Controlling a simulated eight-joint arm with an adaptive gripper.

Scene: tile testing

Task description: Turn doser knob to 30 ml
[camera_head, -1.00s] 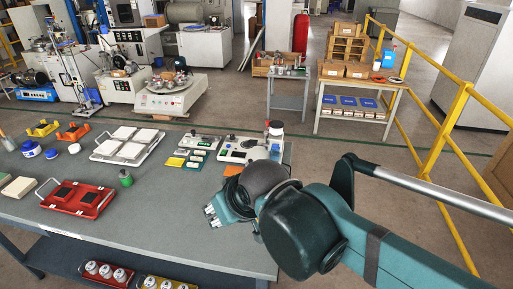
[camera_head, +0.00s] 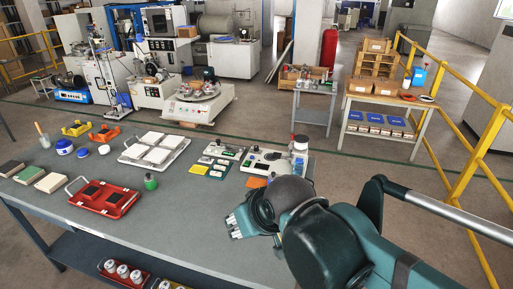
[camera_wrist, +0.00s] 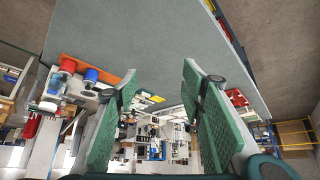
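A white bottle (camera_head: 300,147) with a dark-topped part stands at the right end of the bench, behind my arm. It may be the doser, but its knob and scale are too small to make out. A white device (camera_head: 265,162) with small dark parts stands just left of it. My gripper (camera_head: 236,224) is over the bench, nearer the camera and left of the bottle, apart from it. In the wrist view my gripper (camera_wrist: 160,75) shows two green fingers spread wide, with nothing between them. My arm hides part of the bench's right end.
The bench's front middle is clear. A yellow railing (camera_head: 468,160) stands at the right.

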